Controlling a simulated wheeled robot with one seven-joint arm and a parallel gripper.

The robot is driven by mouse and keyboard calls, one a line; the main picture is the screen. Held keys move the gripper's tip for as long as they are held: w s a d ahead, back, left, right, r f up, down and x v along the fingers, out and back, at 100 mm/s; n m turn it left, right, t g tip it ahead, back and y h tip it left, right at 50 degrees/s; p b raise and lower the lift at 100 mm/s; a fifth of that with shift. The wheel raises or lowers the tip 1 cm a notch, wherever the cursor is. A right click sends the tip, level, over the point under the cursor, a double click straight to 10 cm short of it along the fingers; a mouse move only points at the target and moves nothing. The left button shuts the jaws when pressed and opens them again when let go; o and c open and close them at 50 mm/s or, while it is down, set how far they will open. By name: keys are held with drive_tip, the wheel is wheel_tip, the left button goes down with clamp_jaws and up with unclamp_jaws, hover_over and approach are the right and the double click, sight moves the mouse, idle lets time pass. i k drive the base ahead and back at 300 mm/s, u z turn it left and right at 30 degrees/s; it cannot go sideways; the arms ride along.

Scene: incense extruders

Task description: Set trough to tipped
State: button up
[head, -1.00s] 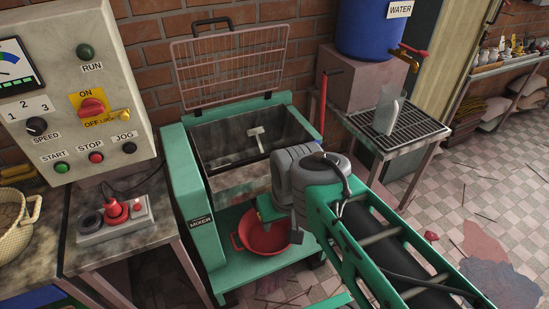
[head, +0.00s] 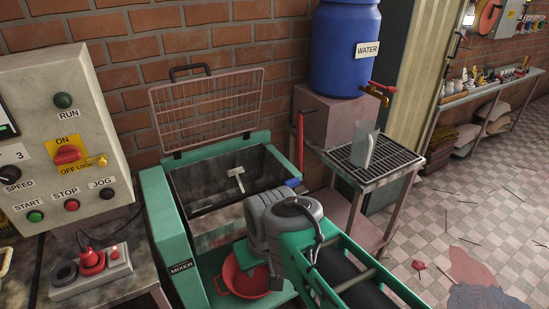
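The mixer's trough (head: 205,217) is a worn grey metal bin in a green frame (head: 160,205). Its opening faces up and it looks level, not tipped. A small pale metal piece (head: 236,176) shows inside. Its wire-grid lid (head: 208,108) stands open against the brick wall. A red upright lever (head: 300,140) is at the trough's right end, with a blue part (head: 293,182) near its foot. Grey and green arm links cover the trough's front right. I see no gripper fingers, so their opening and any contact are hidden.
A red basin (head: 240,284) sits low under the trough, partly covered. A control panel (head: 60,140) and a red-button box (head: 92,270) are at left. A blue water barrel (head: 340,45) and a grated stand with a jug (head: 366,148) are at right.

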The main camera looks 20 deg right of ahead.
sight(197, 185)
drive_tip(key=u, duration=0.5)
drive_tip(key=k, duration=1.25)
drive_tip(key=z, duration=0.05)
drive_tip(key=i, duration=0.5)
drive_tip(key=z, duration=0.7)
drive_tip(key=i, duration=0.85)
drive_tip(key=u, duration=0.65)
drive_tip(key=i, duration=0.7)
drive_tip(key=u, duration=0.65)
